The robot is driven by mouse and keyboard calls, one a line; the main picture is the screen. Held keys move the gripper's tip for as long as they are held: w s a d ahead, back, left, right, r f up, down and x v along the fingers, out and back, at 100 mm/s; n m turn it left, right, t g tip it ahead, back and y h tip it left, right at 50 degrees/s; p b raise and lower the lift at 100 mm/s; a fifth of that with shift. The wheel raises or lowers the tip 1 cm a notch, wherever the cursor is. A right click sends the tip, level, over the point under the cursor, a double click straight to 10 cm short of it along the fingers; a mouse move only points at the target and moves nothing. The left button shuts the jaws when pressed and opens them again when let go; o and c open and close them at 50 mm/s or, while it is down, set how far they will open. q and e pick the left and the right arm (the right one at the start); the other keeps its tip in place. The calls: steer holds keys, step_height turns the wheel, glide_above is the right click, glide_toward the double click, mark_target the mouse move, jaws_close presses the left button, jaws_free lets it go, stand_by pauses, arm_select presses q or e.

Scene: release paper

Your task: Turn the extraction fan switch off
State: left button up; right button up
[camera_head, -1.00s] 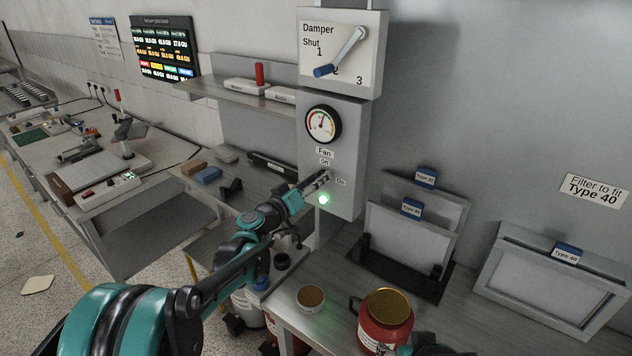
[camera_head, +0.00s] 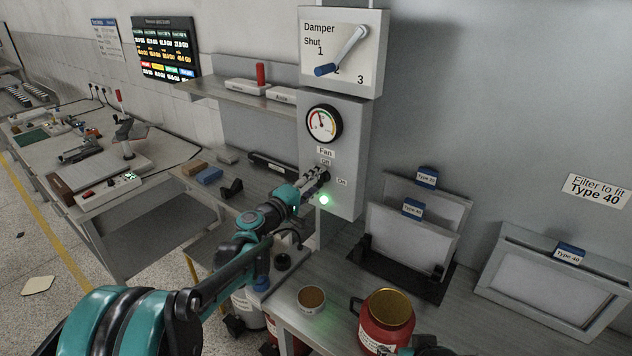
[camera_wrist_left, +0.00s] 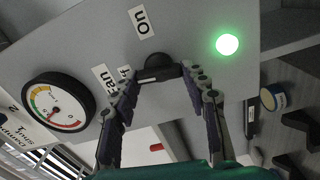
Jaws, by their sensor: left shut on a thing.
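The fan switch is a black knob (camera_wrist_left: 160,66) with a white mark, on the grey panel (camera_head: 345,140) below the gauge. In the left wrist view the mark lies on the side toward the "Off" label (camera_wrist_left: 124,73); the "On" label (camera_wrist_left: 143,20) is above. A round lamp (camera_head: 324,199) beside the switch glows green. My left gripper (camera_head: 321,174) is at the switch, its two fingers on either side of the knob and shut on it. In the head view the fingers hide much of the knob. A small part of my right gripper (camera_head: 428,346) shows at the bottom edge; its fingers are unclear.
The damper lever (camera_head: 342,50) and the gauge (camera_head: 324,123) are above the switch. Framed filters (camera_head: 412,240) stand on the bench to the right. A red jar (camera_head: 385,325) and a small tub (camera_head: 311,299) stand at the bench's front. A shelf (camera_head: 235,90) is left of the panel.

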arm_select(q)
steer(key=shift+n, duration=0.7)
steer(key=o, duration=1.2)
steer(key=shift+f, duration=0.1)
steer(key=shift+c, duration=0.2)
steer(key=v, duration=1.2)
